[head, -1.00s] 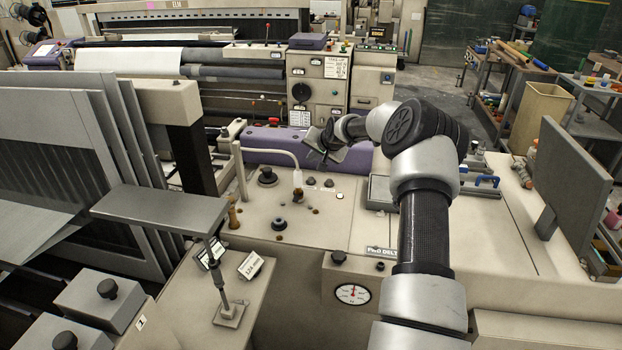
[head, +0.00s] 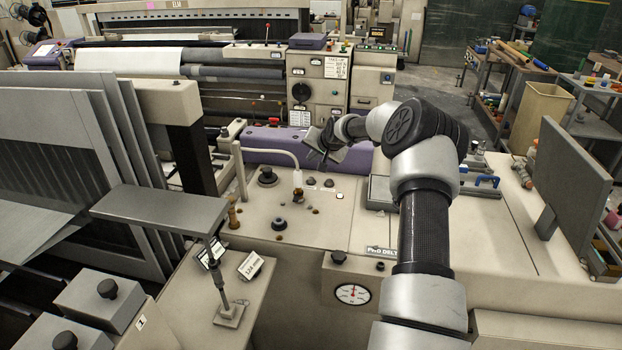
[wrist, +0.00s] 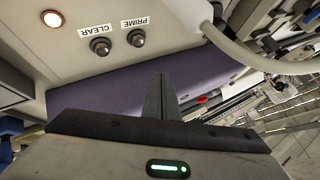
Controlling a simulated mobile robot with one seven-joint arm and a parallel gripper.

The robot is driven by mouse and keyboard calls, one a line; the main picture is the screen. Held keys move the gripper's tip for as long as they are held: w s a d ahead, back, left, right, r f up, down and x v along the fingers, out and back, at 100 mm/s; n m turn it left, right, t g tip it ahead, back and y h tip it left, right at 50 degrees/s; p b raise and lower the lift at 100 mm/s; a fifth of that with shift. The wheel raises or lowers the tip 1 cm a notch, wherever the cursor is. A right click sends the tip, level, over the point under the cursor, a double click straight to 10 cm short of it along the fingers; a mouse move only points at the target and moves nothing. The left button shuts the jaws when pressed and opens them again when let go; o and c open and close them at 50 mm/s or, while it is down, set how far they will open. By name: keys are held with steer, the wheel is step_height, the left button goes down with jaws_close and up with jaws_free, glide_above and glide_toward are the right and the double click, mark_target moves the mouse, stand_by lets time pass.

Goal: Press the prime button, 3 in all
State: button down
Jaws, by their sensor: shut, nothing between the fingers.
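The prime button (wrist: 136,38) is a dark round push button on the beige panel, with its PRIME label upside down beside it in the wrist view. In the head view it appears as a small dark knob (head: 311,181). The similar clear button (wrist: 101,47) is next to it, with a CLEAR label. My gripper (wrist: 161,80) is shut and empty. In the head view my gripper (head: 323,160) is behind and above the two buttons, apart from them. Its fingertips are small and partly hard to make out there.
A lit round lamp (wrist: 52,18) sits near the buttons. A pale curved tube (head: 275,153) stands left of them in the head view. A purple cover (head: 265,141) runs behind the panel. A grey upright plate (head: 575,180) stands at right.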

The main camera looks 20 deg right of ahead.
mark_target(311, 178)
stand_by(0.3)
step_height(311, 178, up, 4)
steer(key=b, duration=0.7)
steer(key=shift+f, duration=0.15)
steer(key=shift+f+b, duration=3.05)
steer(key=shift+f, duration=1.3)
steer(key=shift+f, duration=0.1)
steer(key=shift+f+b, duration=0.35)
